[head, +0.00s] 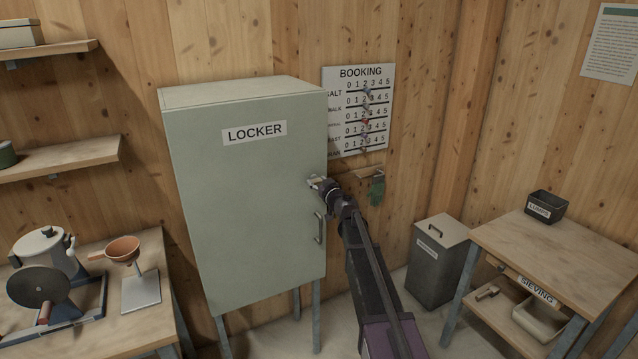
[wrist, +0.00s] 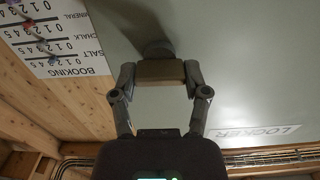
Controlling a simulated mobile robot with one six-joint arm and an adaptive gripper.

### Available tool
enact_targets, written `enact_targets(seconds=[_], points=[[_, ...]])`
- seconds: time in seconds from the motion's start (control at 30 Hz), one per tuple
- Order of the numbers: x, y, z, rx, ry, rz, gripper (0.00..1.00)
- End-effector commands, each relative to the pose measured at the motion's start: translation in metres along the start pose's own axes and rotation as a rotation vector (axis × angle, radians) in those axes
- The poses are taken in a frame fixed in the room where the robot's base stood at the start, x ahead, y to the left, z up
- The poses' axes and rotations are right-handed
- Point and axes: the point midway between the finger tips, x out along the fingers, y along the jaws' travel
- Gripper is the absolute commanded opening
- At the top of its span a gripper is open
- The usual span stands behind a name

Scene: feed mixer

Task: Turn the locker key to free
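The grey-green locker (head: 235,215) stands against the wooden wall, its door flush and shut, with a bar handle (head: 319,228) at the right edge. My gripper (head: 318,184) is at the door's right side, above the handle. In the wrist view the locker key (wrist: 160,71), a brownish block on a round dark lock, sits between the two fingertips of my gripper (wrist: 160,76). The fingers appear to touch both ends of the block. The block lies level across the wrist picture. In the head view my gripper hides the key, and the FREE marking is not visible.
A booking board (head: 358,110) hangs on the wall right of the locker, with a green glove (head: 377,190) below it. A grey bin (head: 437,260) and a sieving table (head: 560,250) stand to the right.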

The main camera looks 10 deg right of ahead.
Motion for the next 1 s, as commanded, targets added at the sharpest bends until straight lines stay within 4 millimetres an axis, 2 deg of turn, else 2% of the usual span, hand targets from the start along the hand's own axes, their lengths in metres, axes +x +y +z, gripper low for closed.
enact_targets(seconds=[0.03, 0.07, 0.17, 0.57, 1.0], points=[[0.0005, 0.0003, -0.0001, 0.0, 0.0, 0.001, 0.2], [0.0007, 0.0003, -0.0001, 0.0, 0.0, 0.001, 0.12], [-0.001, 0.0059, -0.0001, 0.001, 0.0, 0.003, 0.12], [0.0, 0.0041, -0.0001, 0.065, 0.0, 0.005, 0.12], [0.0003, 0.0042, 0.0, 0.376, 0.001, 0.005, 0.12]])
